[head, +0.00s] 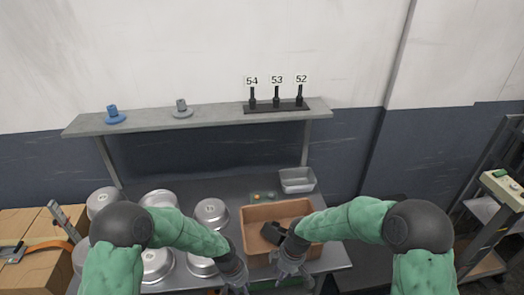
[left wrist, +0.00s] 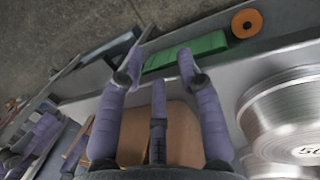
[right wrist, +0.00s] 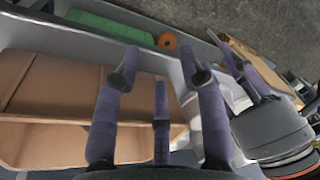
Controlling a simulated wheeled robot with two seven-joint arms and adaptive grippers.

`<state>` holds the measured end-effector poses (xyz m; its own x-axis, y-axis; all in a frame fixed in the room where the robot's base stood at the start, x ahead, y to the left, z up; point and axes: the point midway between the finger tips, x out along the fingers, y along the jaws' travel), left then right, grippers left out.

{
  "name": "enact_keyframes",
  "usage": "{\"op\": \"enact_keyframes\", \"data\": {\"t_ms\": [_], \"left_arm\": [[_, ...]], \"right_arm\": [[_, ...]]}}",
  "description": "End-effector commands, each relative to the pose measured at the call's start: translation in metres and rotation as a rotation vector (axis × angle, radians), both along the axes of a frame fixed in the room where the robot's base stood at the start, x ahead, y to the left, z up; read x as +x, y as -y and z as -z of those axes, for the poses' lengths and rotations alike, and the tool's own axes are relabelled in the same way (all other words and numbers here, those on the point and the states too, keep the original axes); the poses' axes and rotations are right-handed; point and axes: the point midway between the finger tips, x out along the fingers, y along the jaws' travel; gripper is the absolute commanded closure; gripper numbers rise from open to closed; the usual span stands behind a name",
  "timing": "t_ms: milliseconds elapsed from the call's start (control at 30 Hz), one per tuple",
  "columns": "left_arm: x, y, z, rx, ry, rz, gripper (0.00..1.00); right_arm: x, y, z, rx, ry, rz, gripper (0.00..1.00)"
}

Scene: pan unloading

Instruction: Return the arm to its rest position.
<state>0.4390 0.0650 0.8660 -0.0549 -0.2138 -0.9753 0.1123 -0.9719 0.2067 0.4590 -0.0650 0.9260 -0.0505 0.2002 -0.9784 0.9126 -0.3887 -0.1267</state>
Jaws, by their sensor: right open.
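My right gripper (head: 290,276) is at the front edge of the brown bin (head: 250,213), low in the head view. In the right wrist view its purple fingers (right wrist: 163,62) are spread with nothing between them, and the bin (right wrist: 50,85) lies at the left. My left gripper (head: 236,284) is just left of it, in front of the table edge. In the left wrist view its fingers (left wrist: 165,65) are also spread and empty. The two grippers are close together but look apart. The fingertips are small and partly cut off in the head view.
Several round metal pans (head: 211,210) stand on the table left of the bin. A small metal tray (head: 297,185) sits behind it. A shelf (head: 215,117) with numbered posts spans the back. Cardboard boxes (head: 18,225) are at left and a rack (head: 500,190) at right.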

Motion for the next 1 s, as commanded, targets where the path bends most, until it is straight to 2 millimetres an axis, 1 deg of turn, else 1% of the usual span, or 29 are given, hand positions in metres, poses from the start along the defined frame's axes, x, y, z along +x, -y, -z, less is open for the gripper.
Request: {"op": "enact_keyframes", "data": {"t_ms": [33,67,100,167,200,300,400,500,600,700,1000], "left_arm": [[-0.015,-0.002,0.021,-0.025,-0.015,-0.005,0.64],[-0.022,-0.002,0.031,-0.043,-0.014,-0.007,0.64],[-0.033,-0.004,0.045,-0.066,-0.016,-0.013,0.64],[-0.051,-0.005,0.065,-0.096,-0.011,-0.023,0.64],[-0.062,-0.007,0.077,-0.113,-0.006,-0.034,0.64],[-0.091,-0.013,0.102,-0.14,0.01,-0.059,0.64],[-0.116,-0.02,0.12,-0.145,0.027,-0.082,0.64],[-0.135,-0.027,0.13,-0.139,0.042,-0.099,0.64],[-0.147,-0.031,0.136,-0.132,0.052,-0.106,0.64],[-0.152,-0.033,0.137,-0.127,0.059,-0.109,0.64],[-0.152,-0.033,0.137,-0.127,0.059,-0.109,0.64]], "right_arm": [[-0.015,0.003,0.03,0.019,-0.037,0.092,0.59],[-0.022,0.004,0.044,0.033,-0.054,0.157,0.59],[-0.034,0.005,0.065,0.05,-0.079,0.251,0.59],[-0.052,0.007,0.093,0.074,-0.115,0.405,0.59],[-0.065,0.009,0.111,0.087,-0.14,0.508,0.59],[-0.098,0.015,0.148,0.107,-0.199,0.765,0.59],[-0.129,0.021,0.173,0.113,-0.246,0.992,0.59],[-0.152,0.027,0.188,0.111,-0.277,1.163,0.59],[-0.166,0.031,0.195,0.107,-0.293,1.271,0.59],[-0.172,0.033,0.198,0.107,-0.297,1.319,0.59],[-0.172,0.033,0.198,0.107,-0.297,1.319,0.59]]}}
